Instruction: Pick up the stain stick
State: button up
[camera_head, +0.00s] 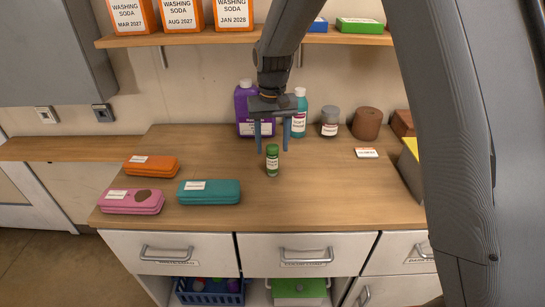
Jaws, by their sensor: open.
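A small upright green cylinder with a pale label (272,165), which appears to be the stain stick, stands on the wooden counter. Its label is too small to read. My gripper (271,148) points down with its two blue-grey fingers spread apart. In this view the fingertips appear on either side of the cylinder's cap. I cannot tell from this one view how far above or behind the cylinder they are. Nothing shows between the fingers except the cylinder's top.
Behind my gripper stand a purple bottle (243,112), a teal bottle (300,115) and a grey-lidded jar (330,122). Orange (151,166), pink (131,202) and teal (209,192) cases lie left. The counter (310,200) is clear in front and right of the cylinder.

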aim_at(273, 160)
jog(key=shift+f+p, duration=0.5)
jog(key=shift+f, duration=1.1)
jog(key=c, duration=1.2)
